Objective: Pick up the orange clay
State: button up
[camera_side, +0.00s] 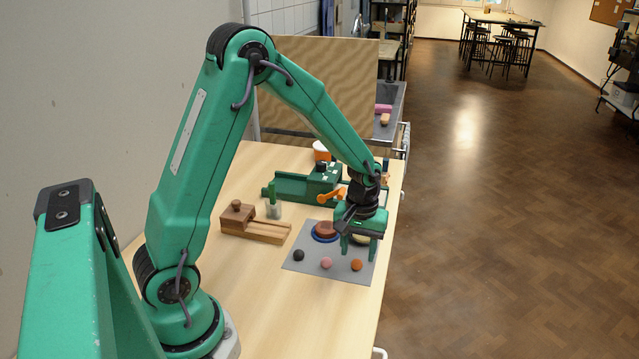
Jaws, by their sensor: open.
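The orange clay (357,265) is a small ball on the front right part of a grey mat (312,273). My gripper (358,252) is open, with its green fingers pointing down, above and slightly behind the orange ball in the picture. It appears empty, and I cannot tell its exact height over the mat. A pink ball (326,263) and a black ball (299,255) lie to the left of the orange one in a loose row.
Behind the balls, a reddish-brown disc (325,230) sits on a blue dish, and a pale yellow piece is partly hidden by my gripper. A wooden block tool (256,228) stands left of the mat. A green device (300,187) stands behind. The table's right edge is close.

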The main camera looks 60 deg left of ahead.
aim_at(357, 265)
jog(key=shift+f, duration=1.4)
jog(key=shift+c, duration=0.2)
grip_shut()
